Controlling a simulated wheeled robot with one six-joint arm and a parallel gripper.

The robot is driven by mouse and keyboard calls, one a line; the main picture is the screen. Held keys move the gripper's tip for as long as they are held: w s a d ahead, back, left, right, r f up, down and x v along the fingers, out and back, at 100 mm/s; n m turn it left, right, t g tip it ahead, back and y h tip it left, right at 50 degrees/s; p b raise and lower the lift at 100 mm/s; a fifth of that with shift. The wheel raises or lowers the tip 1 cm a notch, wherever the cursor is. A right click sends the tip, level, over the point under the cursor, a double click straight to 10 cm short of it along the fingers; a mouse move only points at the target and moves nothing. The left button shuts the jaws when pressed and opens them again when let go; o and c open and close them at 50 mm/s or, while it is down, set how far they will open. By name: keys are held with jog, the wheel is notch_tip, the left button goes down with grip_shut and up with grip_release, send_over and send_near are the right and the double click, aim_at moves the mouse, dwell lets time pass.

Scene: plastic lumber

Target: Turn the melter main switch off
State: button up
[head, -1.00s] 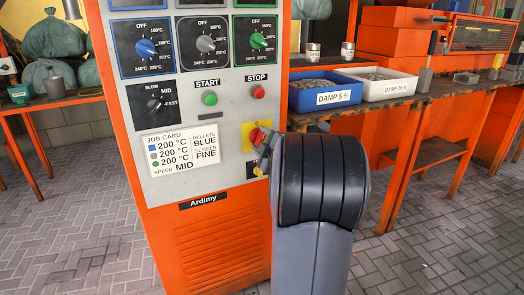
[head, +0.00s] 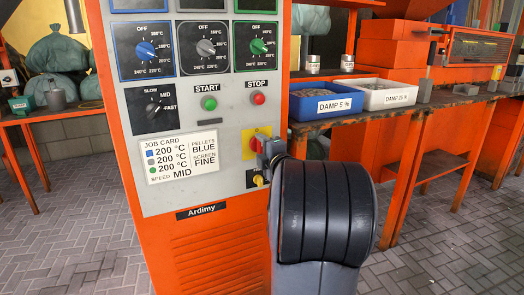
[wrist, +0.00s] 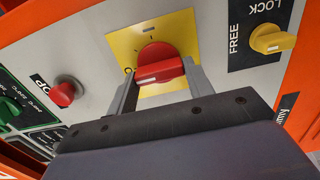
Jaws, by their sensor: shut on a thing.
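The main switch is a red rotary knob on a square yellow plate (wrist: 122,45). In the wrist view the red knob (wrist: 160,62) sits between my two grey fingers, and its grip bar with a white mark lies roughly across the picture. My gripper (wrist: 163,82) is shut on the knob, one finger on each side. An "O" shows on the plate left of the knob, partly hidden. In the head view the knob (head: 257,144) is partly covered by my gripper and the dark arm link, so its angle is hard to read there.
Close to the switch are a yellow FREE/LOCK knob (wrist: 272,39) and the red STOP button (wrist: 64,92). The green START button (head: 209,103) and the temperature dials sit higher on the orange cabinet. A blue DAMP bin (head: 325,104) stands on the bench to the right.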

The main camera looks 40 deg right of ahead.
jog(key=o, duration=1)
jog(key=p+v, duration=0.2)
jog(key=v, duration=0.8)
jog(key=shift+s, duration=0.4)
